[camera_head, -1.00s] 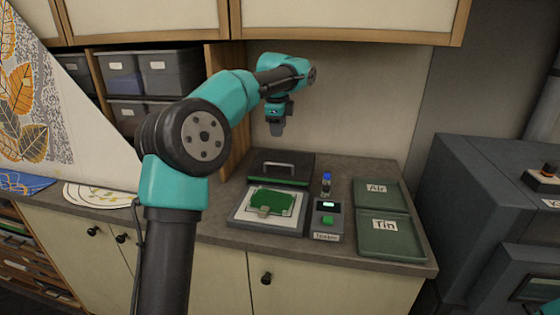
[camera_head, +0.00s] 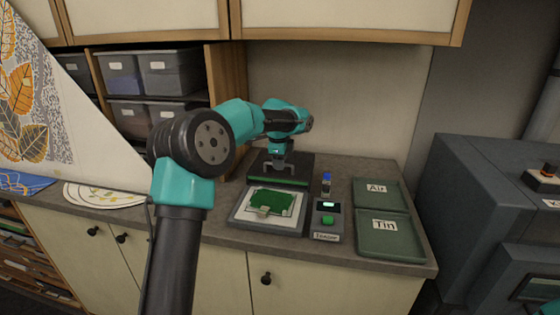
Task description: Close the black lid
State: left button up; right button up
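The black lid (camera_head: 258,168) stands raised at the back of the tester's flat base (camera_head: 240,217), with a handle on its upper side. A green glass piece (camera_head: 271,201) lies on the white bed in front of the lid. My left gripper (camera_head: 280,167) is down at the lid's handle and covers much of it. The fingers are small and dark against the lid, so I cannot tell whether they are open or shut on the handle.
Green trays marked Air (camera_head: 376,199) and Tin (camera_head: 395,246) lie further right. A patterned white panel (camera_head: 60,140) rises at the left.

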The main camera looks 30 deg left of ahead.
pick_arm(q)
grip_shut()
dwell(0.3)
dwell(0.3)
